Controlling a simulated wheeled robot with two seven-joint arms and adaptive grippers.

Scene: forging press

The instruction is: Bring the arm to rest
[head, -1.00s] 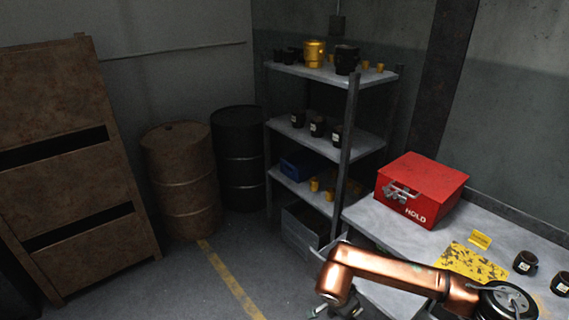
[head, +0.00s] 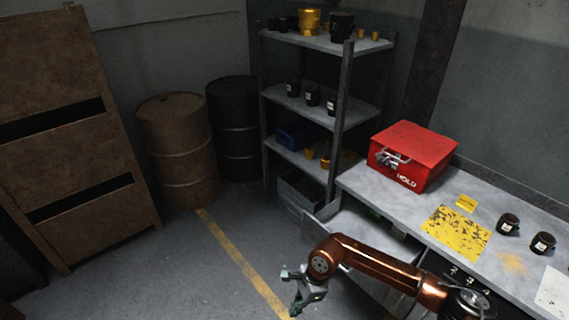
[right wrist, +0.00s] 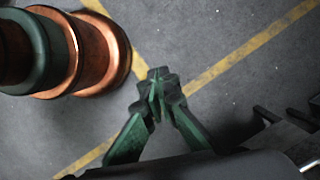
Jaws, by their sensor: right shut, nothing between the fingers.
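My right arm (head: 378,262) is copper-coloured and comes in from the lower right in the head view. It reaches left in front of the workbench. My right gripper (head: 296,306) hangs at its end, above the floor near the yellow line. In the right wrist view the green fingers of the right gripper (right wrist: 157,82) are together, with nothing between them, over bare grey floor. My left gripper is not in view.
The workbench (head: 405,213) holds a red HOLD box (head: 413,155), a yellow spotted mat (head: 455,233) and dark cups (head: 508,224). An open drawer (head: 365,232) lies beneath. A shelf rack (head: 330,102) and barrels (head: 178,150) stand behind. The left floor is clear.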

